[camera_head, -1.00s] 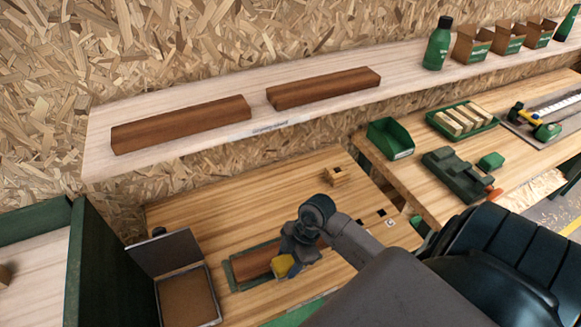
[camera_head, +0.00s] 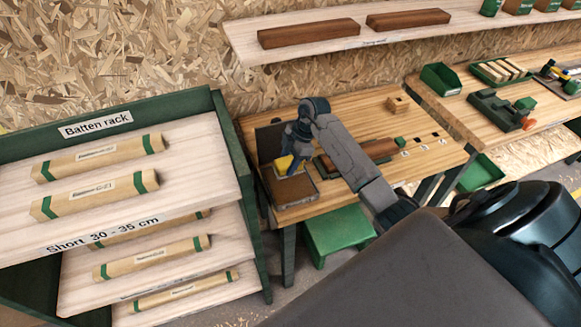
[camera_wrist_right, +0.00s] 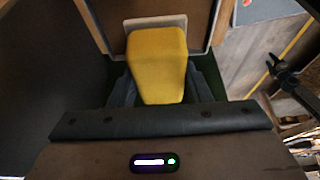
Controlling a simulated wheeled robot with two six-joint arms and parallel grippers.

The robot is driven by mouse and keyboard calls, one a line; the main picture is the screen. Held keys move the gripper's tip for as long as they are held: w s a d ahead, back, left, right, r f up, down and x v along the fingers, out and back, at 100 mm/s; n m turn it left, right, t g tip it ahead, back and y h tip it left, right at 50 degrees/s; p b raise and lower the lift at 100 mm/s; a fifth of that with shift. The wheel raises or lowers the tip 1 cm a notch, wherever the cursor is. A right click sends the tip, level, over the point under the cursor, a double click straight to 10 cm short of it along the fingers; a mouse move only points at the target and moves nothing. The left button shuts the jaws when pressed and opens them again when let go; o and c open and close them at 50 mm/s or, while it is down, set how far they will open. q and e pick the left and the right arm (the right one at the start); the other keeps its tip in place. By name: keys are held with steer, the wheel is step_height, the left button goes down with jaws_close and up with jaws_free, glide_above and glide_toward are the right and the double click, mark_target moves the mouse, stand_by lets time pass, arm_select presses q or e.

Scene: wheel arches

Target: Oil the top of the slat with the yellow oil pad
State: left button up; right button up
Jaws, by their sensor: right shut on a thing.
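My right gripper (camera_head: 291,157) is shut on the yellow oil pad (camera_head: 283,165) and holds it over the open shallow box with a brown inside (camera_head: 291,189). In the right wrist view the yellow pad (camera_wrist_right: 155,62) sits between the fingers (camera_wrist_right: 158,88), with the box behind it; whether it touches the box I cannot tell. The brown slat (camera_head: 382,149) lies in a green holder on the wooden bench, to the right of the pad. My right arm hides its middle. My left gripper is not in view.
The box's dark lid (camera_head: 268,143) stands open behind it. A green batten rack (camera_head: 228,140) with wrapped battens stands left of the bench. A small wooden block (camera_head: 398,104) sits at the bench's back. Two brown slats (camera_head: 309,33) lie on the wall shelf. A green stool (camera_head: 338,232) stands below.

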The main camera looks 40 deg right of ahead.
steer(key=shift+a, duration=0.1)
steer(key=shift+w+f, duration=0.1)
steer(key=shift+f, duration=0.2)
steer(key=shift+d+f+b, duration=0.25)
steer(key=shift+f+b, duration=0.35)
steer(key=shift+d+f+b, duration=0.25)
steer(key=shift+f+b, duration=0.35)
steer(key=shift+b+x, duration=1.2)
steer(key=shift+d+f+b, duration=0.25)
steer(key=shift+f+b, duration=0.15)
steer(key=shift+f, duration=0.15)
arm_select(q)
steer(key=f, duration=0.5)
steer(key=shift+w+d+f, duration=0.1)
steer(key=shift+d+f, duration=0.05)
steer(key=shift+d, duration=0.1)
arm_select(e)
steer(key=shift+d, duration=0.1)
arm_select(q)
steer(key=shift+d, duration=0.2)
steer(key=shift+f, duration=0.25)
arm_select(e)
steer(key=shift+f, duration=0.4)
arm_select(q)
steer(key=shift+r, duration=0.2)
